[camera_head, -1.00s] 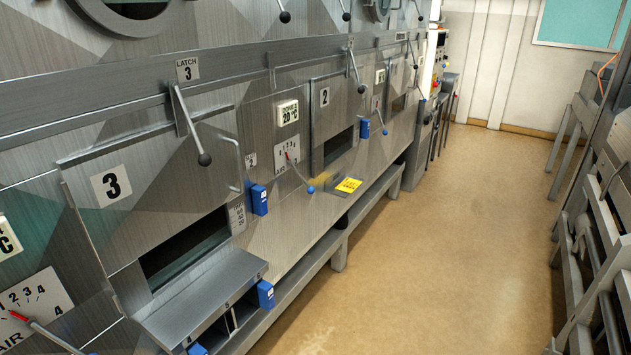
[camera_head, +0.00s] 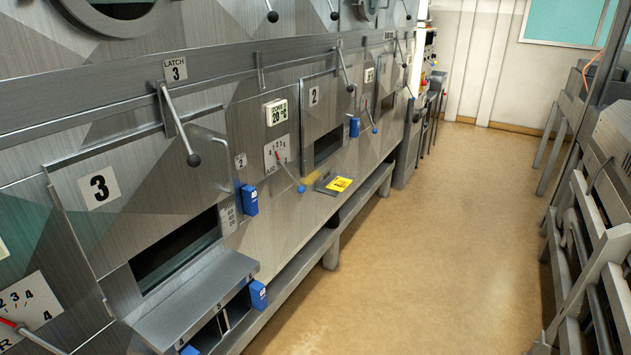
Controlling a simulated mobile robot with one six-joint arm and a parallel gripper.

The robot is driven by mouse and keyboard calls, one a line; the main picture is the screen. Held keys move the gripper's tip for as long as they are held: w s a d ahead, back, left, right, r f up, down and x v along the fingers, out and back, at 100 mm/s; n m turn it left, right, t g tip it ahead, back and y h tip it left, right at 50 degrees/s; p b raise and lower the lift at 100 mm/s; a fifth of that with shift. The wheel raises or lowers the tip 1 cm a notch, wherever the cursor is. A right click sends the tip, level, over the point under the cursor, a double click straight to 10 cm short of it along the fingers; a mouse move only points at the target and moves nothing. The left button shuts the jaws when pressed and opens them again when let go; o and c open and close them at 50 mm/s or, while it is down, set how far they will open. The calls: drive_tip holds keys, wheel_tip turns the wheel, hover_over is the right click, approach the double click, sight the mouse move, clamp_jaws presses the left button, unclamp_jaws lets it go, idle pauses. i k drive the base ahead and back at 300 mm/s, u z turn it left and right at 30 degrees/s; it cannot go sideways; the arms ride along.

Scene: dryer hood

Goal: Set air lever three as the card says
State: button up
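A white air dial plate (camera_head: 38,300) with numbers up to 4 is cut off at the lower left. Its lever (camera_head: 42,341) has a red pointer end, and its far end runs out of the picture. A second, smaller air dial (camera_head: 277,154) sits beyond door 3, with a red pointer and a lever (camera_head: 290,173) sloping down to a blue knob (camera_head: 301,189). Neither lever's number is readable. A yellow card (camera_head: 339,184) rests on a small ledge beyond it; its print is too small to read. My gripper is not in view.
Door 3 (camera_head: 130,190) has a latch lever (camera_head: 178,122) with a black knob. Below it a metal shelf (camera_head: 195,295) juts out, with blue tags nearby. The tan floor (camera_head: 400,250) is clear between the hood and metal racks (camera_head: 590,230) at right.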

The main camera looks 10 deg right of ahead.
sight(301, 188)
drive_tip(key=z, duration=0.15)
drive_tip(key=i, duration=1)
drive_tip(key=z, duration=0.25)
